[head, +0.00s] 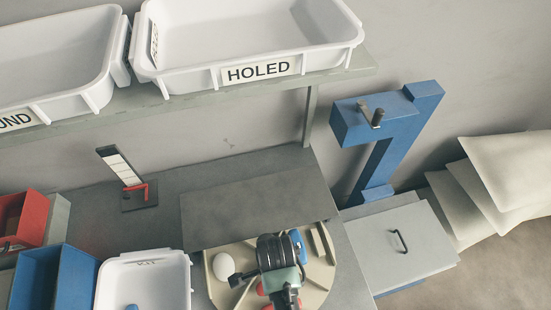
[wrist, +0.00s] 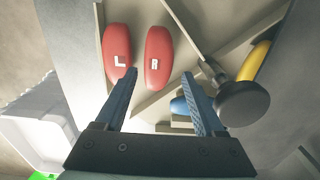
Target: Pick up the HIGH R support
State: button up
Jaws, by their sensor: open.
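In the wrist view two red supports, one marked L (wrist: 117,45) and one marked R (wrist: 158,58), lie side by side in one compartment of the beige carousel (head: 323,273). No word HIGH is readable on either. My gripper (wrist: 160,74) is open and empty, its fingers pointing at the red pair. The R support's lower end shows between the fingertips; the left fingertip is close to the L support. I cannot tell the height gap. In the head view my dark wrist covers the middle of the carousel, and only a little red shows there.
A black knob (wrist: 242,103) stands right of my right finger. Blue (wrist: 180,106) and yellow (wrist: 254,62) pieces lie in other compartments, between divider walls. A grey cover (head: 255,205) spans the carousel's back. A white tray (head: 143,258) is to its left.

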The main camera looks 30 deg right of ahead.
jog(key=shift+s+a+f, duration=0.1)
jog(key=shift+f, duration=2.05)
jog(key=c, duration=1.1)
